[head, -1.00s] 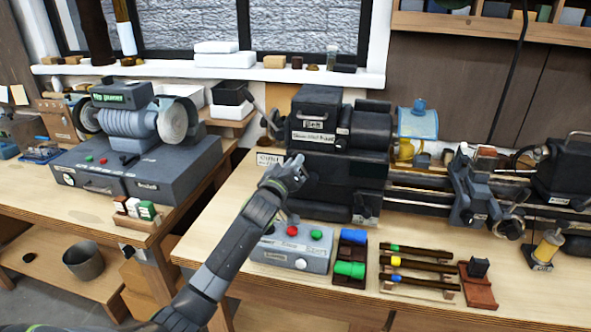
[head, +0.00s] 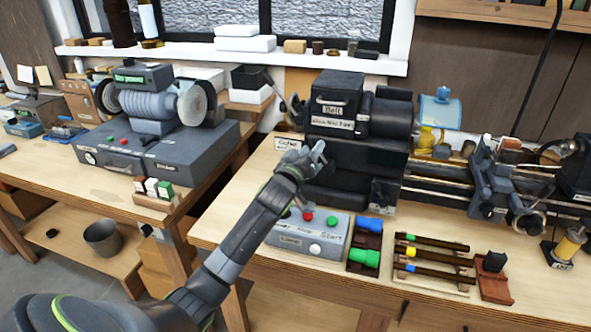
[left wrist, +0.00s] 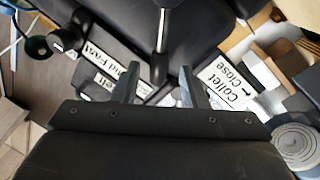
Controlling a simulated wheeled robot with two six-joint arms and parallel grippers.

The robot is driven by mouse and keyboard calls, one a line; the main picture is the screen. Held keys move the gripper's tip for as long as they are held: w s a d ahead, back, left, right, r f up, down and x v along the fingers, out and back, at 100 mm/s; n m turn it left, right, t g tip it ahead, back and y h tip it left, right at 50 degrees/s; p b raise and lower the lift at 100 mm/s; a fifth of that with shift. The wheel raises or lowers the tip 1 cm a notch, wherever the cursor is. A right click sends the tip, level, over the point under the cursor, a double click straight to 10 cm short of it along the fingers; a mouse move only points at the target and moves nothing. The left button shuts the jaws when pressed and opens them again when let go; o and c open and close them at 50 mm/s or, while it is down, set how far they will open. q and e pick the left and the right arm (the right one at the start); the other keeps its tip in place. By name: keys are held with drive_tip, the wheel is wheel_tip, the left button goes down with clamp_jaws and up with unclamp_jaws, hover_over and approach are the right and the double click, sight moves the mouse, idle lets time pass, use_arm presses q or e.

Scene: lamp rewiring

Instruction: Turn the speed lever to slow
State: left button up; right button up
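The lathe headstock (head: 338,100) stands on the right bench, with a "Belt" label and a "Slow Mid Fast" label (head: 332,122) on its front. A lever with a dark knob (head: 297,108) shows at its left side. My left gripper (head: 318,150) is in front of the headstock, below the speed label and beside the "Collet" label (head: 288,144). In the left wrist view, the gripper (left wrist: 158,88) is open and empty. A metal rod (left wrist: 162,30) shows beyond the gap between its fingers; I cannot tell which lever it is. My right gripper is not in view.
A control box (head: 312,236) with red and green buttons sits under my left forearm. A grinder (head: 150,105) stands on the left bench. A gap separates the benches.

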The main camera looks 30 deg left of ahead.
use_arm(q)
drive_tip(key=s+d+f+b, duration=0.1)
drive_tip(key=s+b, duration=0.2)
drive_tip(key=s, duration=1.3)
drive_tip(key=shift+s+f, duration=0.35)
drive_tip(key=shift+f, duration=0.05)
drive_tip(key=shift+d, duration=0.1)
drive_tip(key=s+f+m+g+y, duration=0.1)
drive_tip(key=s+f+g, duration=0.3)
drive_tip(key=s+f, duration=0.3)
drive_tip(key=s+f+m+g+y, duration=0.1)
drive_tip(key=s+f+g, duration=0.35)
drive_tip(key=f, duration=0.45)
drive_tip(key=s+d+f+m+g+h, duration=0.1)
drive_tip(key=s+d+f+m+g, duration=0.15)
drive_tip(key=s+f, duration=0.45)
drive_tip(key=s+d+f+m+g+h, duration=0.1)
drive_tip(key=s+f+m+g, duration=0.2)
drive_tip(key=s, duration=0.9)
wheel_tip(320, 180, down, 26)
drive_tip(key=a+g, duration=0.2)
drive_tip(key=g, duration=0.1)
drive_tip(key=s+d+f+g, duration=0.1)
drive_tip(key=s+f, duration=1.3)
drive_tip(key=s, duration=0.1)
drive_tip(key=shift+d+f+n, duration=0.15)
drive_tip(key=shift+d+n, duration=0.05)
drive_tip(key=shift+n, duration=0.25)
